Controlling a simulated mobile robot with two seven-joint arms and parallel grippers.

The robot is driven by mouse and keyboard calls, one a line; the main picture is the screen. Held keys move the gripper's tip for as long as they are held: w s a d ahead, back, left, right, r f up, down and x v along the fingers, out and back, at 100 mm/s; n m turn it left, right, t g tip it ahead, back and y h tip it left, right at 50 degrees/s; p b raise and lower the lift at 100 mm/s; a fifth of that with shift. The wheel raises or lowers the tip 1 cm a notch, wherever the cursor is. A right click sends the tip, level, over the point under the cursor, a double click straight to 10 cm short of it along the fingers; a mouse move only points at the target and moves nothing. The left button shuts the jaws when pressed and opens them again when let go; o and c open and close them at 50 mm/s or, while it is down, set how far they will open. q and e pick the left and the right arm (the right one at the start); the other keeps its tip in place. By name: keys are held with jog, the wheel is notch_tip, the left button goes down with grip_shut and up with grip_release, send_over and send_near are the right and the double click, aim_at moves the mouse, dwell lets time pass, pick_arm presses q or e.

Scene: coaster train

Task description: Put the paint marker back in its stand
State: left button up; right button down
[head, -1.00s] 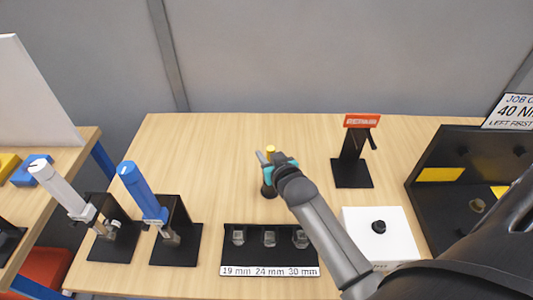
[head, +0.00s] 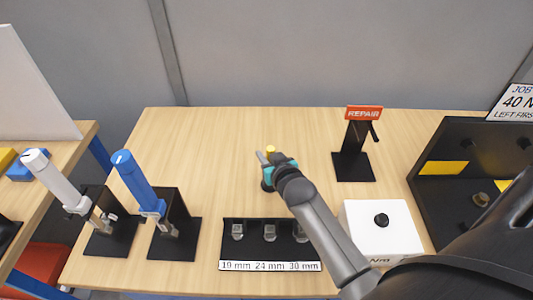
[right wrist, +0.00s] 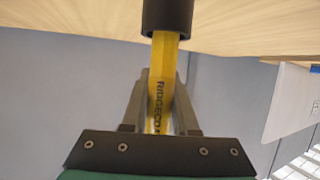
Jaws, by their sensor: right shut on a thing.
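The paint marker is a yellow stick; its top (head: 271,149) shows just above my right gripper (head: 267,160) in the head view. The right wrist view shows my right gripper (right wrist: 163,85) shut around the yellow marker (right wrist: 166,50), one finger on each side. One end of the marker meets a black round cylinder (right wrist: 167,16), which looks like the stand. In the head view, a small dark round shape (head: 267,187) sits on the table just below the gripper. How deep the marker sits is hidden. My left gripper is out of view.
On the table (head: 215,150), a socket tray (head: 228,254) lies in front. White (head: 55,180) and blue (head: 133,175) wrenches stand at left. A REPAIR stand (head: 352,165), a white box (head: 400,240) and a black bin (head: 425,205) are at right.

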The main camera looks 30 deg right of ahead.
jog(key=shift+f, duration=0.35)
jog(key=shift+r, duration=0.1)
dwell(0.4)
jog(key=c, duration=0.6)
grip_release()
jog(key=p+v, duration=0.2)
jog(key=v, duration=1.3)
jog(key=shift+s, duration=0.15)
